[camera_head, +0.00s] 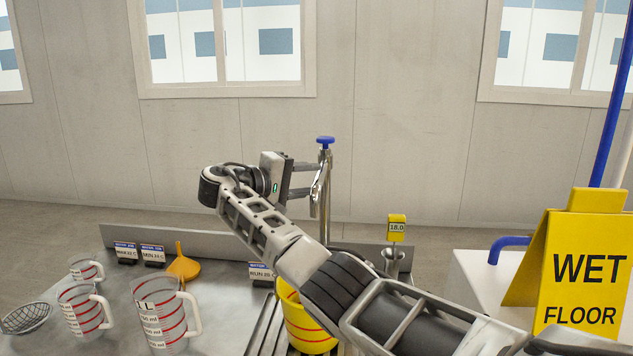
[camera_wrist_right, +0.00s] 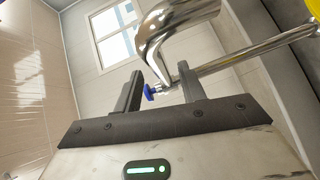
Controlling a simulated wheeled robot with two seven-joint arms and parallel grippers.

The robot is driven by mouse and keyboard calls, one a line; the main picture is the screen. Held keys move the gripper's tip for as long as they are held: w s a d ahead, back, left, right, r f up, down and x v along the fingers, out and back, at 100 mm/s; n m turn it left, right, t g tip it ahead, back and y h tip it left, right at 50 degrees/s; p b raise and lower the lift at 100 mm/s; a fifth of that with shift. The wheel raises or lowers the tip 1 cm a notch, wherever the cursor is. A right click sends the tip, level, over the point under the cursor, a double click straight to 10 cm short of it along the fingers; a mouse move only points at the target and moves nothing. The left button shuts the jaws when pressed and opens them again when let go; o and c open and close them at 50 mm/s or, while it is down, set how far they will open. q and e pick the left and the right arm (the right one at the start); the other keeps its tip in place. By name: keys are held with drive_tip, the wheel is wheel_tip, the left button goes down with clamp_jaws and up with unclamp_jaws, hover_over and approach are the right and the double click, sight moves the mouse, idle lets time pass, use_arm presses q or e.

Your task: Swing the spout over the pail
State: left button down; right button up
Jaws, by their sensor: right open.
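The chrome tap has an upright post (camera_head: 325,215) with a blue knob (camera_head: 325,141) on top. Its bent spout (camera_head: 318,188) shows beside the post, and large and curved in the wrist view (camera_wrist_right: 170,32). The yellow pail (camera_head: 312,328) with red bands stands below, partly hidden by my right arm. My right gripper (camera_head: 312,179) is open, its fingers pointing right at the spout and post. In the wrist view the fingers (camera_wrist_right: 162,88) stand apart, with the spout's bend close at their tips and the knob (camera_wrist_right: 149,92) showing between them. I cannot tell whether they touch the spout.
Measuring jugs (camera_head: 163,315), an orange funnel (camera_head: 183,266), a wire strainer (camera_head: 25,318) and label stands (camera_head: 152,254) occupy the steel bench (camera_head: 118,300) at left. A yellow wet-floor sign (camera_head: 580,270) and blue pipe (camera_head: 612,110) are at right.

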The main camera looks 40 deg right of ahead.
use_arm(q)
drive_tip(key=shift+d+f+b, duration=0.25)
drive_tip(key=shift+f+b, duration=0.05)
drive_tip(key=shift+b, duration=0.6)
use_arm(e)
drive_tip(key=a+r, duration=0.1)
drive_tip(key=a, duration=1.1)
drive_tip(key=shift+a+r, duration=0.35)
drive_tip(key=shift+r, duration=0.05)
drive_tip(key=shift+w, duration=0.1)
